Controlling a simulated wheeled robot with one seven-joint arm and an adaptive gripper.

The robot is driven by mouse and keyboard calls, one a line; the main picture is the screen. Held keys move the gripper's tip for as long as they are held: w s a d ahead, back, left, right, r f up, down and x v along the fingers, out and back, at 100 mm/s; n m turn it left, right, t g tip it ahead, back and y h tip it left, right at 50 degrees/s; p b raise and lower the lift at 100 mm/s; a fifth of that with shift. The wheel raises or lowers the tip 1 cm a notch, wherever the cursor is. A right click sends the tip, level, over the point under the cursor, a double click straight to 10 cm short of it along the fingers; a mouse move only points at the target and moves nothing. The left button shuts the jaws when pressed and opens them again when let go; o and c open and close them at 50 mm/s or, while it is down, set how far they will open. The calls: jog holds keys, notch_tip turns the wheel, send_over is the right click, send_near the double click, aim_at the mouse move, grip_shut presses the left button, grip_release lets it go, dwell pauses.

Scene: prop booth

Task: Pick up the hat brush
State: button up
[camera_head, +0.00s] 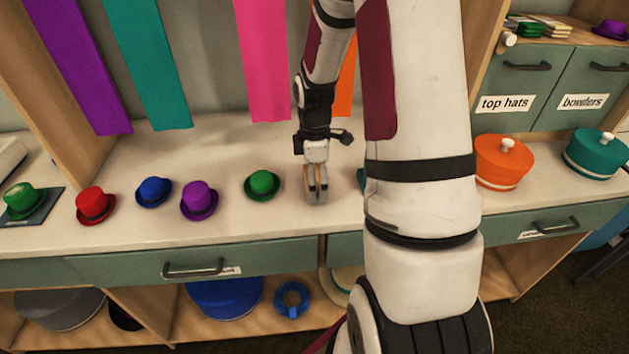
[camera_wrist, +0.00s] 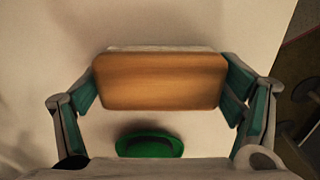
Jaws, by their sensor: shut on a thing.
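The hat brush shows as a wooden brush back (camera_wrist: 160,82) with rounded corners in the wrist view, with a pale edge along its far side. My gripper (camera_head: 316,195) is shut on it, with one finger pad at each short end. In the head view my gripper points down at the counter, right of the small green hat, and the brush is mostly hidden by the fingers. I cannot tell whether the brush touches the counter.
On the counter (camera_head: 240,222) the green hat (camera_head: 263,184) is close to my gripper; purple (camera_head: 198,200), blue (camera_head: 153,191) and red (camera_head: 95,204) hats stand further left. Orange (camera_head: 502,164) and teal (camera_head: 596,155) hat boxes stand right. Coloured banners hang behind.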

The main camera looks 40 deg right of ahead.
notch_tip(320, 180, up, 10)
jog(key=shift+p, duration=0.65)
